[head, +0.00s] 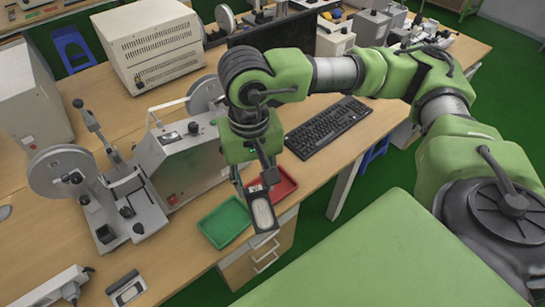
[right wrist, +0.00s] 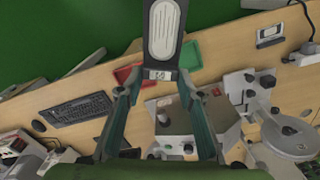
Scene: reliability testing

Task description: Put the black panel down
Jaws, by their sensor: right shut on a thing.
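The black panel (head: 263,212), with a pale grooved oval plate on its face, hangs from my right gripper (head: 258,178) over the front edge of the wooden table. The right gripper is shut on one end of it. In the right wrist view the panel (right wrist: 165,32) sticks out from between the fingertips of the gripper (right wrist: 160,82). A green tray (head: 224,222) and a red tray (head: 284,184) lie on the table by its front edge, partly behind the panel and gripper. My left gripper is not in view.
A similar small dark panel (head: 127,288) lies on the table at the lower left. A grey testing machine (head: 185,160) with wheels stands left of the gripper. A black keyboard (head: 328,127) lies to the right. Drawers (head: 262,254) are under the table edge.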

